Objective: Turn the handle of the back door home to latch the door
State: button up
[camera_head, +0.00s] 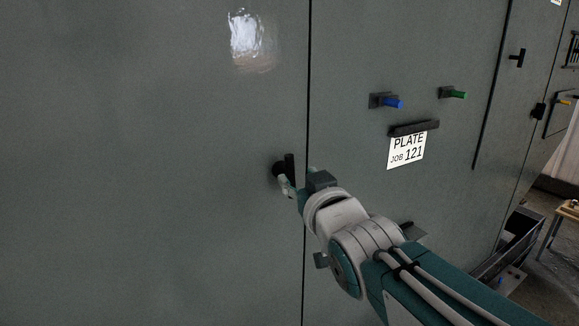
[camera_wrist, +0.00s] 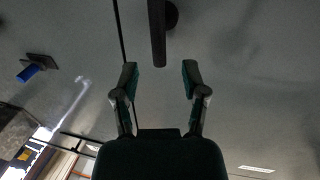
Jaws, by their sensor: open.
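A dark door handle (camera_head: 289,167) sits on the grey door (camera_head: 150,170), just left of a vertical seam. Its bar stands about upright in the head view. In the wrist view the handle (camera_wrist: 157,32) points down the picture from its round boss, its end just beyond the fingertips. My gripper (camera_head: 288,186) is at the handle's lower end in the head view, partly overlapping it. In the wrist view my gripper (camera_wrist: 158,74) is open, with one finger on each side of the handle's line and nothing between them. I see no contact.
Right of the seam are a blue peg (camera_head: 392,103), a green peg (camera_head: 456,94) and a plate reading "PLATE JOB 121" (camera_head: 407,149). A second dark handle (camera_head: 517,58) is farther right.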

aim_at(291, 168)
jog(key=shift+x, duration=2.65)
grip_shut()
